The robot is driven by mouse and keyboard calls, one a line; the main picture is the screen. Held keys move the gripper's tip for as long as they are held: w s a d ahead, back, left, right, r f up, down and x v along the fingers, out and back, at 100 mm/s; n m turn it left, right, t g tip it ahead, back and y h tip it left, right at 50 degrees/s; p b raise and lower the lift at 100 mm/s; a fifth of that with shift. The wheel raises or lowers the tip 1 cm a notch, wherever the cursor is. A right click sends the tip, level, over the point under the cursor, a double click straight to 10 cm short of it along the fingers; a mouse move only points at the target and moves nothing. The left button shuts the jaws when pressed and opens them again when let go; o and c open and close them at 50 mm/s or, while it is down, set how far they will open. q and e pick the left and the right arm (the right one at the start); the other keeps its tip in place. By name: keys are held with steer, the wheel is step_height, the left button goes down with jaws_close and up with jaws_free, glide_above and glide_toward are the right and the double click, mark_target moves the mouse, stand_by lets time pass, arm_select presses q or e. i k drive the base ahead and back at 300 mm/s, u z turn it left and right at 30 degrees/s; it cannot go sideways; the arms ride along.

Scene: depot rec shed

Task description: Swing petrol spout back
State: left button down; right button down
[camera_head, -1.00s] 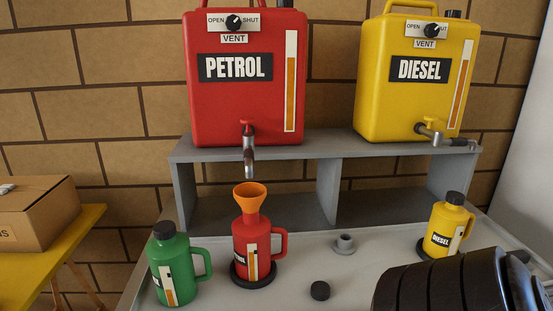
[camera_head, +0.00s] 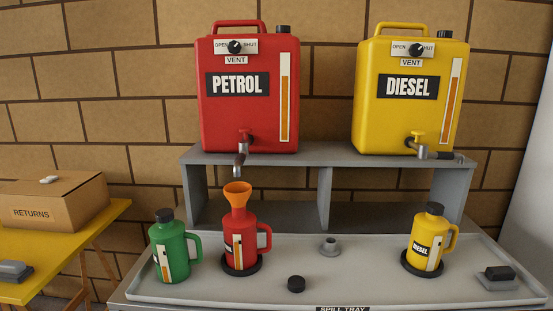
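The red PETROL tank (camera_head: 223,118) stands on the grey shelf at the left. Its metal petrol spout (camera_head: 240,167) points forward and down, with its tip just above the orange funnel (camera_head: 237,195). The funnel sits in the neck of a red can (camera_head: 230,238), which stands on a dark round base. A small red tap handle (camera_head: 244,134) is at the top of the spout. The yellow DIESEL tank (camera_head: 385,125) is at the right, with its spout (camera_head: 438,155) turned out to the right. Neither of my grippers is in view.
The spill tray (camera_head: 215,290) also holds a green can (camera_head: 166,245), a yellow diesel can (camera_head: 424,235), a black cap (camera_head: 296,284), a grey fitting (camera_head: 329,246) and a dark block (camera_head: 499,277). A RETURNS box (camera_head: 55,205) stands on a yellow table at the left.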

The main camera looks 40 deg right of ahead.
mark_target(240, 161)
steer(key=z, duration=0.7)
